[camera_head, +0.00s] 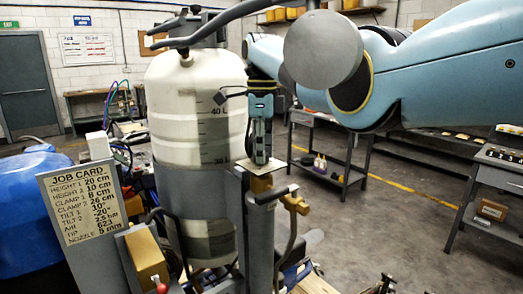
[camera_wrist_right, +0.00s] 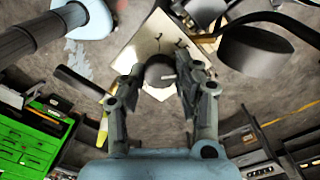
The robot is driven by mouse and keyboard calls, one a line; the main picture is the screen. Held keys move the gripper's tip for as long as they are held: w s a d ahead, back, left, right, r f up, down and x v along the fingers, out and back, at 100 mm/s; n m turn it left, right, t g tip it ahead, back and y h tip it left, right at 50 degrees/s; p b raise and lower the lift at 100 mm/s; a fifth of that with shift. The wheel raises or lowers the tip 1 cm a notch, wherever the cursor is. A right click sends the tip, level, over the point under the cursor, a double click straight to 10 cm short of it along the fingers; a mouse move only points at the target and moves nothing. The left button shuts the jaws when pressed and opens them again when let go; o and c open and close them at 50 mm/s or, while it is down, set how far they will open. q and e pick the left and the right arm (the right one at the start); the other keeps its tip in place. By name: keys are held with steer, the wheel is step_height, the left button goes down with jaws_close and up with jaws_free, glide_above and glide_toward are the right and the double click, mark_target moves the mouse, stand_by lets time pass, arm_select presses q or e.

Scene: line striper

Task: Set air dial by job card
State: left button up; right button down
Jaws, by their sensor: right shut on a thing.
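The job card (camera_head: 82,204) stands at the left in the head view; its AIR line seems to read 2.5 bar. The air dial's pale plate (camera_head: 246,164) sits on a brass-coloured body right of the white tank. My right gripper (camera_head: 261,158) points straight down over it. In the right wrist view, the plate (camera_wrist_right: 150,38) carries dark marks, and a dark round knob (camera_wrist_right: 156,72) with a light pointer line sits between the fingers. My right gripper (camera_wrist_right: 161,76) is shut on this knob. The scale figures are too small to read. My left gripper is out of view.
The white tank (camera_head: 196,105) stands directly left of the dial. A grey post (camera_head: 229,215) and brass valve (camera_head: 294,202) with a hose are close by. A blue covered shape (camera_head: 35,205) is at the left. Open floor lies to the right, before a side bench (camera_head: 490,180).

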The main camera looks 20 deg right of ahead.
steer(key=m, duration=0.4)
steer(key=shift+r+m, duration=0.1)
steer(key=shift+m, duration=2.5)
steer(key=c, duration=0.9)
jaws_free()
steer(key=shift+c, duration=0.2)
step_height(320, 180, up, 12)
steer(key=shift+d, duration=0.2)
steer(key=shift+w, duration=0.1)
